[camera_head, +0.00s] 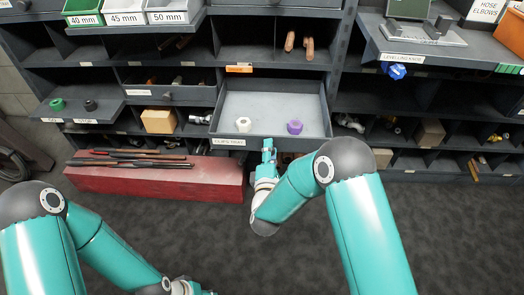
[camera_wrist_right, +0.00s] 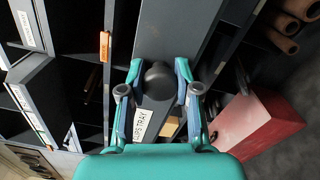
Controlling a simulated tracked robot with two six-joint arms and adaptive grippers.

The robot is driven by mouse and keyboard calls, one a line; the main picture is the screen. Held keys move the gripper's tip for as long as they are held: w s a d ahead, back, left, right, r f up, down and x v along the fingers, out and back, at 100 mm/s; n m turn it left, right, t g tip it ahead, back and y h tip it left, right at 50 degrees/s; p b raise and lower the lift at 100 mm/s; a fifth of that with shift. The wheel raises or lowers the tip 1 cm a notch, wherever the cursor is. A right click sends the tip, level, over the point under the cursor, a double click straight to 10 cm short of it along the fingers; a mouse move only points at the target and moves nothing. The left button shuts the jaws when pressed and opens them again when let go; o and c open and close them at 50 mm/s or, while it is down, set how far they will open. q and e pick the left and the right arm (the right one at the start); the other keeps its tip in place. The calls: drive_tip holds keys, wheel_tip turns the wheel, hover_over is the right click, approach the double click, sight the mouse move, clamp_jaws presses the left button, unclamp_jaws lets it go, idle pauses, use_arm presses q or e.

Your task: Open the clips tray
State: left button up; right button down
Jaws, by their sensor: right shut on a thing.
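The clips tray (camera_head: 222,128) is a grey drawer standing pulled out from the shelf unit in the head view, its light floor showing. Its front panel (camera_wrist_right: 167,32) and white label (camera_wrist_right: 142,124) also show in the wrist view. A white ring-like piece (camera_head: 243,124) and a purple piece (camera_head: 294,127) lie inside. My right gripper (camera_head: 268,148) is at the tray's front, shut on its dark round knob (camera_wrist_right: 158,80), one finger on each side. My left gripper (camera_head: 200,291) shows only partly at the bottom edge, away from the tray; its fingers cannot be made out.
A red box (camera_head: 160,178) with dark bars on it stands on the floor left of the tray. Another open tray (camera_head: 85,112) with a green and a dark ring juts out at left. A levelling-knob tray (camera_head: 415,50) juts out at upper right. The carpet in front is clear.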

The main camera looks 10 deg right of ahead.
drive_tip(key=c, duration=1.1)
unclamp_jaws()
drive_tip(key=shift+d+f, duration=0.1)
drive_tip(key=shift+f, duration=0.05)
drive_tip(key=shift+c, duration=0.2)
drive_tip(key=shift+o, duration=1.8)
drive_tip(key=shift+a, duration=0.35)
drive_tip(key=shift+s, duration=0.1)
drive_tip(key=shift+s+a, duration=0.1)
drive_tip(key=shift+s, duration=0.1)
drive_tip(key=v, duration=1.1)
drive_tip(key=shift+s, duration=0.2)
drive_tip(key=shift+f, duration=0.1)
